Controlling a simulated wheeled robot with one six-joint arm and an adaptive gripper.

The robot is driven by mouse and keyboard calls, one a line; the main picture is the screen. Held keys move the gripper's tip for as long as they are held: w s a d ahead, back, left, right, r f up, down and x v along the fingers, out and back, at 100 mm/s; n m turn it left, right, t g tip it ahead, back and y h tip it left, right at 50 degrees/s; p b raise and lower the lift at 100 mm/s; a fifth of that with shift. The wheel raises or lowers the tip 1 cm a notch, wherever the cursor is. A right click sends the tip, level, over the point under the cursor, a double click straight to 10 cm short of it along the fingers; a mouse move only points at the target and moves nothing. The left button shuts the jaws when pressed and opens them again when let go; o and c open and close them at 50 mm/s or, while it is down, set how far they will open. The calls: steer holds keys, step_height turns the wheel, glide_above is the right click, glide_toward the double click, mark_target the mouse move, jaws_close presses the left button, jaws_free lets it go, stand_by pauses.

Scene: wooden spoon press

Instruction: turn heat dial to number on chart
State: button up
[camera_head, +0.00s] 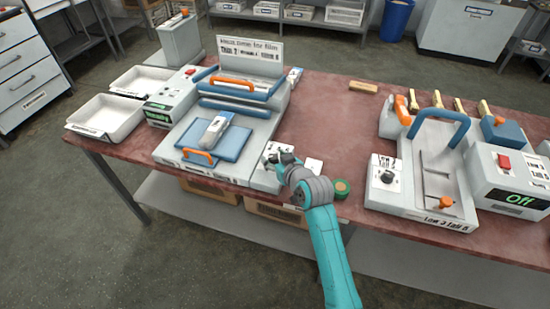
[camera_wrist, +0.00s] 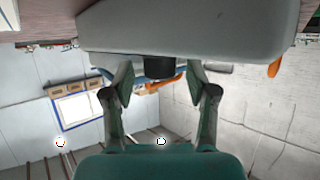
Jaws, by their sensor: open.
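The press (camera_head: 215,130) stands on the left of the table, with orange handles and a white chart (camera_head: 250,52) at its back. The chart's top line and much of its row are too small to read surely; "Thin 2" shows at its left. A small pale dial box (camera_head: 262,176) stands at the press's front right corner. My gripper (camera_head: 283,160) is at this box and covers much of its top. The dial's setting is hidden.
A second machine (camera_head: 435,160) with a blue handle and its own dial (camera_head: 387,177) stands to the right. A wooden block (camera_head: 363,87) lies at the back. The table's middle is clear.

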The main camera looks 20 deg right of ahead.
jaws_close()
steer(key=shift+a+m+h, duration=0.1)
steer(key=shift+m+h, duration=0.2)
steer(key=shift+h, duration=0.1)
steer(key=m+h, duration=0.2)
steer(key=h, duration=0.1)
steer(key=shift+a+m+h, duration=0.2)
steer(key=shift+m+h, duration=0.1)
steer(key=shift+m, duration=0.1)
steer(key=shift+w+a+m+g+h, duration=0.1)
steer(key=shift+m+g+h, duration=0.7)
steer(key=shift+m+h, duration=1.35)
steer(key=shift+h, duration=0.25)
jaws_free()
